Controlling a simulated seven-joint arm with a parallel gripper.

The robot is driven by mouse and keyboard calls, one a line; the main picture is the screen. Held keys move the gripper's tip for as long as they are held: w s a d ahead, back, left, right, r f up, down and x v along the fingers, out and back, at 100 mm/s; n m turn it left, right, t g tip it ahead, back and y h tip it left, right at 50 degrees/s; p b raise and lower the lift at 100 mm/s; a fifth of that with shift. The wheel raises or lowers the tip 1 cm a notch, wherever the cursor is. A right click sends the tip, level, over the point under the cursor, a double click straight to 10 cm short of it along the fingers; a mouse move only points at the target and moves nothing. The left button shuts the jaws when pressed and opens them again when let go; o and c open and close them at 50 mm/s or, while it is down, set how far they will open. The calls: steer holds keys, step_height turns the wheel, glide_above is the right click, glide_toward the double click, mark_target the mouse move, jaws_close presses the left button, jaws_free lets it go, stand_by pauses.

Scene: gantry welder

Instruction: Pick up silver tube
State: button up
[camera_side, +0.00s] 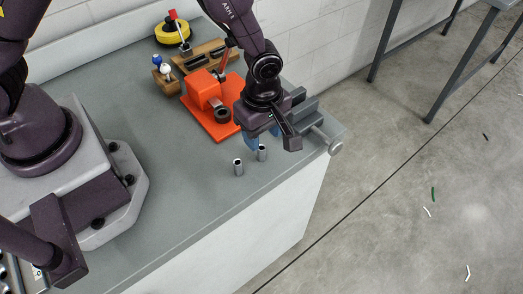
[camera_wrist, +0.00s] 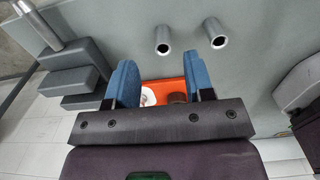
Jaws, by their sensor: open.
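Two short silver tubes stand upright side by side on the grey bench top. In the side view one silver tube (camera_side: 238,167) is on the left, and the other silver tube (camera_side: 262,153) is close to my gripper (camera_side: 262,140). In the wrist view the tubes show as hollow cylinders, one tube (camera_wrist: 162,39) near the middle top and one tube (camera_wrist: 215,33) to its right. My gripper's blue fingers (camera_wrist: 161,85) are spread apart with no tube between them. The gripper is beside the nearer tube; the exact gap is hard to judge.
An orange fixture (camera_side: 205,96) stands behind my gripper. A grey vise (camera_side: 312,118) with a silver handle is at the bench's right end. A wooden tool rack (camera_side: 190,64) and yellow reel (camera_side: 172,33) are farther back. The bench (camera_side: 160,235) is clear toward the front left.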

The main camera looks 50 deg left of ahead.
mark_target(261, 148)
step_height(261, 148, down, 5)
steer(key=shift+s+a+f, duration=0.1)
steer(key=shift+s, duration=0.05)
steer(key=shift+c, duration=0.2)
jaws_close()
